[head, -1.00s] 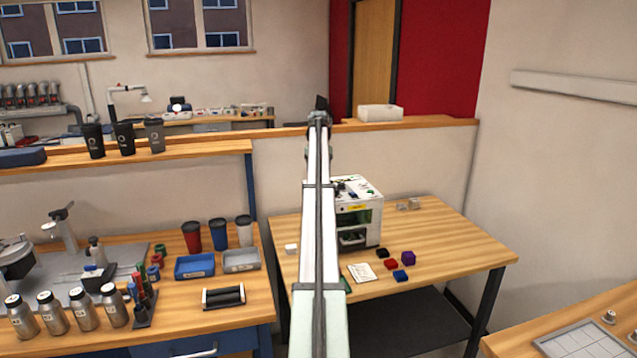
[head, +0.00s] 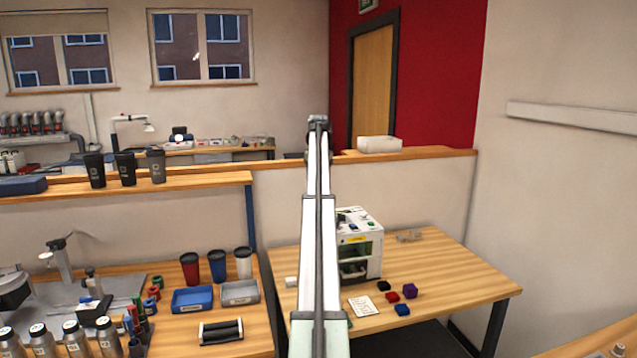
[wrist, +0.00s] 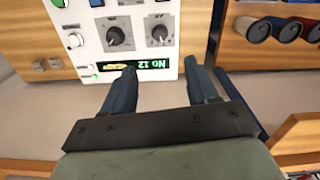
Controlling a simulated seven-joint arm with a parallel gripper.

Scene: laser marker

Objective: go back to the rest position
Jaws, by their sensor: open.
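My gripper (wrist: 160,85) shows in the wrist view with its two dark fingers apart and nothing between them. Beyond the fingertips is the white front panel of the laser marker (wrist: 125,35), with knobs and a green display; it appears upside down. In the head view my arm rises straight up the middle, and the gripper itself cannot be made out at its far end. The laser marker (head: 362,245) stands on the wooden table just right of my arm, partly hidden by it.
Small blue, red, black and purple blocks and a white card (head: 363,306) lie on the table (head: 455,270) before the machine. The left bench holds tumblers, a blue tray (head: 192,300), a grey tray (head: 240,292) and metal bottles. A low partition (head: 420,185) runs behind. The table's right side is clear.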

